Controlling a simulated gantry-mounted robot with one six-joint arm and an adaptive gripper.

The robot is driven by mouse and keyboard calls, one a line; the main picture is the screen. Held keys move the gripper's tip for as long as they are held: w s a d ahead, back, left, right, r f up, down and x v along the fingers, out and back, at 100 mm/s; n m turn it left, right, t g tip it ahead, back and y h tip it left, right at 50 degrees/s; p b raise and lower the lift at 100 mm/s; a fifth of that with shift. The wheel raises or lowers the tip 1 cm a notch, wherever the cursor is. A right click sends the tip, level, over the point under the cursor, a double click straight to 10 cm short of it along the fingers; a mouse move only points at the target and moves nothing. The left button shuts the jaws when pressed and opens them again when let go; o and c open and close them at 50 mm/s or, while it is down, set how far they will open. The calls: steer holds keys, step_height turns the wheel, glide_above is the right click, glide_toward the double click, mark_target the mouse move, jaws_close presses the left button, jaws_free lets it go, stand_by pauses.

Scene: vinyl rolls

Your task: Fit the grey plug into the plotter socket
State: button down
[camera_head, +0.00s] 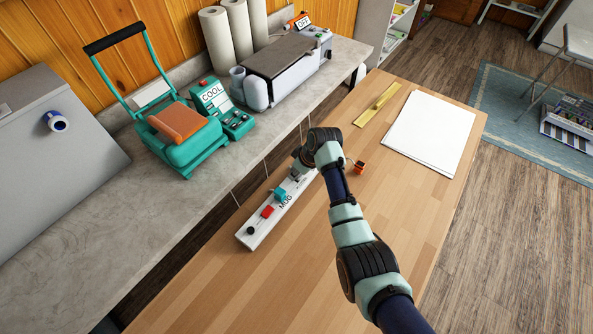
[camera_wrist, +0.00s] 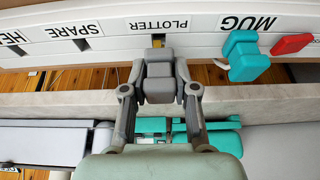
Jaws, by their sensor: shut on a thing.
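The grey plug (camera_wrist: 158,68) is between the two fingers of my gripper (camera_wrist: 159,92), which is shut on it. In the wrist view the plug is right at the edge of the socket under the PLOTTER label (camera_wrist: 167,24) on the white power strip (camera_wrist: 200,44). A small dark and yellowish patch shows at the plug's end; I cannot tell how far in it sits.
A black plug (camera_head: 250,230) is at the strip's near end. A small orange item (camera_head: 359,167) lies on the table. The table's near part is clear.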

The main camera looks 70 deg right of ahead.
steer(key=shift+f, duration=0.1)
steer(key=shift+f+b, duration=0.4)
steer(key=shift+f, duration=0.05)
steer(key=shift+s+a+f, duration=0.1)
steer(key=shift+f, duration=0.75)
stand_by(2.1)
steer(key=shift+c, duration=1.4)
jaws_free()
steer(key=shift+r, duration=0.1)
steer(key=shift+r, duration=0.15)
